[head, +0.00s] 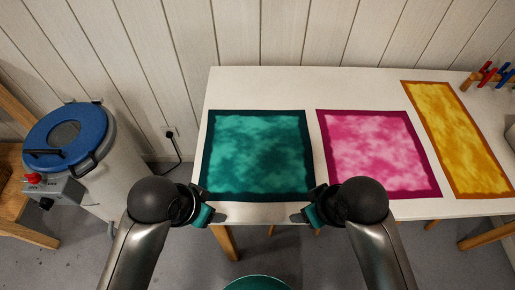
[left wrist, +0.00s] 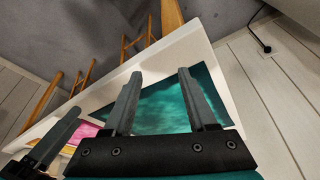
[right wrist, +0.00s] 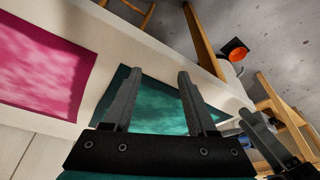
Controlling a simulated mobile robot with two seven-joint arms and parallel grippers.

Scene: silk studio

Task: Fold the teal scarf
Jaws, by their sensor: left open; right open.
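The teal scarf (head: 258,152) lies flat and spread out on the white table, with a dark teal border around a mottled lighter middle. It also shows in the left wrist view (left wrist: 165,112) and the right wrist view (right wrist: 158,104), beyond the fingers. My left gripper (head: 208,215) is open and empty at the scarf's near left corner. My right gripper (head: 308,215) is open and empty at its near right corner. In the head view, both appear at the table's front edge; I cannot tell whether either touches the cloth.
A pink scarf (head: 378,152) lies just right of the teal one on the white table (head: 290,88), and a yellow scarf (head: 458,136) lies farther right. Coloured-handled tools (head: 488,76) stand at the back right. A blue-lidded steamer-like drum (head: 66,135) stands on the left.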

